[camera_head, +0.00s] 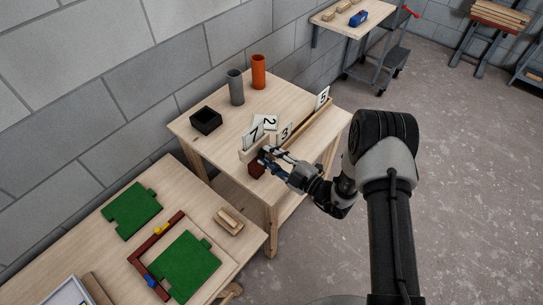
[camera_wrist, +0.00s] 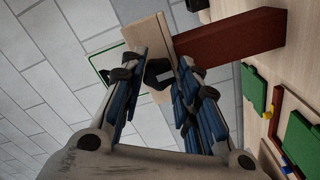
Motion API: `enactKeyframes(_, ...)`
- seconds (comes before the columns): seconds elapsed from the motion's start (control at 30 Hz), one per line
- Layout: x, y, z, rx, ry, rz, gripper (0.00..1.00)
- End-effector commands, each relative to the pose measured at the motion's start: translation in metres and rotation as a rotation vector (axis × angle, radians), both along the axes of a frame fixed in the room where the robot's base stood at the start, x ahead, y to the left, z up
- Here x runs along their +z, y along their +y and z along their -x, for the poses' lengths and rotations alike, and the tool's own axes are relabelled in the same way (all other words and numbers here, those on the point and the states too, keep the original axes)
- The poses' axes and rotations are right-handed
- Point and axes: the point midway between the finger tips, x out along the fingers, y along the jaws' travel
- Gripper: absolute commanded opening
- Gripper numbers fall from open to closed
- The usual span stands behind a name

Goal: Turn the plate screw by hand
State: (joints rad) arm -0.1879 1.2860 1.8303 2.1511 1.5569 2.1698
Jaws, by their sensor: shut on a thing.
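My gripper (camera_wrist: 160,78) has its fingers closed on either side of a small dark knob (camera_wrist: 158,70), which looks like the plate screw. Its shaft and far end are hidden. Right beyond it in the wrist view is a pale wooden piece (camera_wrist: 148,34), with a red-brown batten (camera_wrist: 235,36) beside it to the right. In the head view my gripper (camera_head: 267,156) is at the front edge of the small table, by the plate marked 7 (camera_head: 253,135) and a dark red block (camera_head: 257,170). The screw cannot be made out there.
On the small table (camera_head: 190,129) stand a black box (camera_head: 206,121), a grey cylinder (camera_head: 236,87), an orange cylinder (camera_head: 259,72) and plates marked 2 (camera_head: 266,122), 3 (camera_head: 285,133) and 5 (camera_head: 322,98). Green pieces (camera_head: 132,213) lie on the nearer table.

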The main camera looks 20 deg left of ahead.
Motion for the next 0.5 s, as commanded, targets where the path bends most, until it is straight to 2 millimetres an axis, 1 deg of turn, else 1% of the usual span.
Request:
enactKeyframes(0.47, -0.0008, 0.0, 0.0005, 0.001, 0.016, -0.006, 0.06)
enactKeyframes(0.5, -0.0008, 0.0, 0.0005, 0.001, 0.016, -0.006, 0.3)
